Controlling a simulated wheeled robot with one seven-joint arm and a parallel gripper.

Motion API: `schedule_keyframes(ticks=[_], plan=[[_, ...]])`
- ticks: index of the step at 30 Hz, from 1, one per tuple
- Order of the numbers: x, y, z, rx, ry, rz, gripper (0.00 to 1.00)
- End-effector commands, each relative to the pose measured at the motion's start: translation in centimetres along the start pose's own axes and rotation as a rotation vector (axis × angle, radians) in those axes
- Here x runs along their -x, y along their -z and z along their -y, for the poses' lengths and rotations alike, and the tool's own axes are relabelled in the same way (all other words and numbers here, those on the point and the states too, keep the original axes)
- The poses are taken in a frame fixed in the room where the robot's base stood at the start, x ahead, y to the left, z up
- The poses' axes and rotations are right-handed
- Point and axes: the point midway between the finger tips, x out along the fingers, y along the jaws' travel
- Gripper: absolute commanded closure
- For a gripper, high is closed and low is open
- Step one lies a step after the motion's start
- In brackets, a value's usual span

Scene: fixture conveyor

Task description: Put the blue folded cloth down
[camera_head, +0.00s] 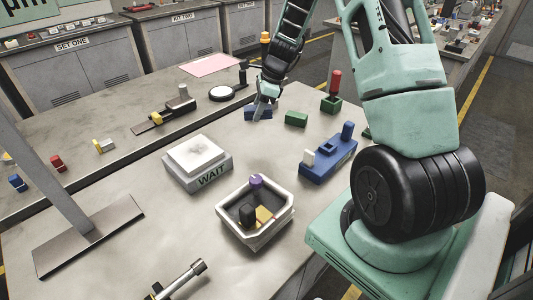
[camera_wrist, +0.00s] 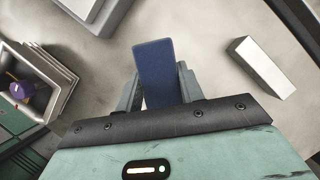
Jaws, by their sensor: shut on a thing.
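The blue folded cloth (camera_wrist: 153,72) is a flat, dark blue rectangle in the wrist view. My gripper (camera_wrist: 157,88) is shut on it, with one grey finger at each side, and the cloth sticks out past the fingertips. In the head view my gripper (camera_head: 262,107) is over the far part of the grey table, and blue (camera_head: 254,115) shows at its fingertips. I cannot tell whether the cloth touches the table or hangs just above it.
A green block (camera_head: 296,119) and a green holder with a red-handled piece (camera_head: 331,103) stand right of my gripper. A blue fixture (camera_head: 328,160), a WAIT box (camera_head: 198,164) and a white tray (camera_head: 228,225) with small parts are nearer. Bare table lies between.

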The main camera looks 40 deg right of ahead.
Motion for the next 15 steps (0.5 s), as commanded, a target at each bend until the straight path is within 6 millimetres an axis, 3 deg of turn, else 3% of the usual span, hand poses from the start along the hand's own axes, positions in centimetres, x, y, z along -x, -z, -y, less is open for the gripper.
schedule_keyframes(ticks=[3,8,15], plan=[[-0.1,1.9,0.4,-0.063,0.027,0.004,0.84],[-0.1,3.0,0.5,-0.100,0.040,0.006,0.84],[-3.8,4.7,0.4,-0.106,0.038,0.006,0.84]])
